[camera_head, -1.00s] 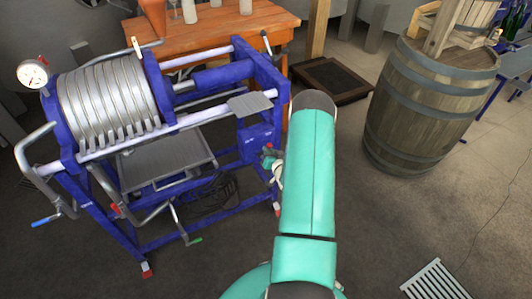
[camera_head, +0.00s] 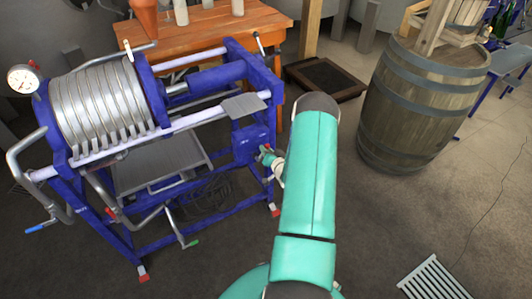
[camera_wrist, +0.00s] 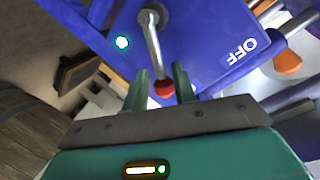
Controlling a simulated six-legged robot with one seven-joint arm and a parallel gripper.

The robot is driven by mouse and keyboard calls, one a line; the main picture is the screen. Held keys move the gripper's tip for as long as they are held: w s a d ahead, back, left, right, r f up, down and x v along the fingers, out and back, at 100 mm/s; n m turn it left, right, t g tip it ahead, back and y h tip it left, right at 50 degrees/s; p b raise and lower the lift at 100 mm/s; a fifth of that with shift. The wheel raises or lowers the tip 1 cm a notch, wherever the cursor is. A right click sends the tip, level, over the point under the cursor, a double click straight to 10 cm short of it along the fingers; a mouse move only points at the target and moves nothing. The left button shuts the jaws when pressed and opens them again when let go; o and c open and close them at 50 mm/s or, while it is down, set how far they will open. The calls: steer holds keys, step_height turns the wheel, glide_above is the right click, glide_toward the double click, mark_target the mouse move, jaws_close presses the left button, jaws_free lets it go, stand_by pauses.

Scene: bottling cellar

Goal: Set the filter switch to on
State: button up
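The filter switch is a metal lever (camera_wrist: 153,45) with a red knob (camera_wrist: 165,89), mounted on a blue box (camera_wrist: 205,30) in the wrist view. A white OFF label (camera_wrist: 238,52) is on the box to the right of the lever. A lit green lamp (camera_wrist: 122,42) is to the left of the lever. No ON label is readable. My gripper (camera_wrist: 160,85) has its two teal fingers apart, one on each side of the red knob; firm contact is not visible. In the head view the blue box (camera_head: 250,145) is on the press frame, and my gripper (camera_head: 270,160) is beside it, partly hidden by my arm.
The blue plate filter (camera_head: 110,105) stands at the left, with crank handles sticking out. A wooden table (camera_head: 200,35) is behind it. A barrel (camera_head: 420,100) stands at the right. A floor grate (camera_head: 432,280) is at the lower right; the floor between is clear.

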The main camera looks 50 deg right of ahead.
steer(key=shift+o, duration=0.3)
steer(key=v, duration=1.3)
steer(key=shift+s, duration=0.35)
steer(key=shift+a, duration=0.1)
steer(key=shift+w+r, duration=0.1)
steer(key=shift+r, duration=0.05)
